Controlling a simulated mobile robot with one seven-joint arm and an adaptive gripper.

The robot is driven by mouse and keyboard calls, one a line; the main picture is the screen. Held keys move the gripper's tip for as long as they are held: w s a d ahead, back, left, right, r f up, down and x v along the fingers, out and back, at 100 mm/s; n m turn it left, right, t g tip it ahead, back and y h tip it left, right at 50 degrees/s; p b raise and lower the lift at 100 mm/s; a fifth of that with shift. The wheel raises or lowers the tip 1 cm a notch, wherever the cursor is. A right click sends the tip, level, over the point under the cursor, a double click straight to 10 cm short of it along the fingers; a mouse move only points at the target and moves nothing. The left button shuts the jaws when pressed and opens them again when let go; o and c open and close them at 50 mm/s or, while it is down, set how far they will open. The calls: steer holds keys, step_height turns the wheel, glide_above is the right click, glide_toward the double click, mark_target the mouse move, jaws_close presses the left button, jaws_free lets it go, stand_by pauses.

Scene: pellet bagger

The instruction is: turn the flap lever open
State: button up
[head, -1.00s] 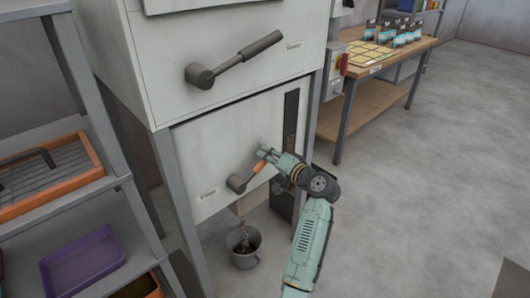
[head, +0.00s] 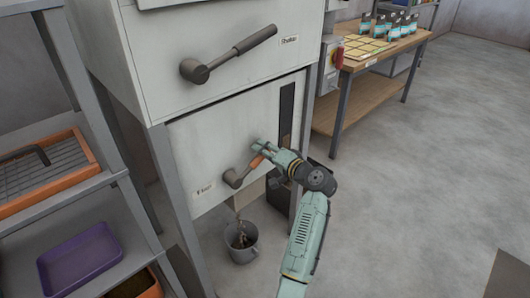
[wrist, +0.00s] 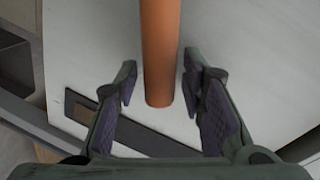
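The lower lever on the pale machine front has a dark round hub (head: 233,179) and an orange grip (head: 256,162), and it slants up to the right. It looks like the flap lever, but its small label is too blurred to read. My gripper (head: 260,147) is at the grip's upper end. In the wrist view the orange grip (wrist: 160,50) runs between my two open fingers (wrist: 158,85), with a visible gap on each side. The grip's free end shows between the fingers.
A larger dark lever (head: 228,55) sits higher on the machine. A grey bucket (head: 242,242) stands below the lower panel. A shelf with an orange tray (head: 92,165) and a purple tray (head: 80,255) is at left.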

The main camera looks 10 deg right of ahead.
stand_by(0.3)
steer(key=v, duration=1.2)
steer(key=shift+d, duration=0.1)
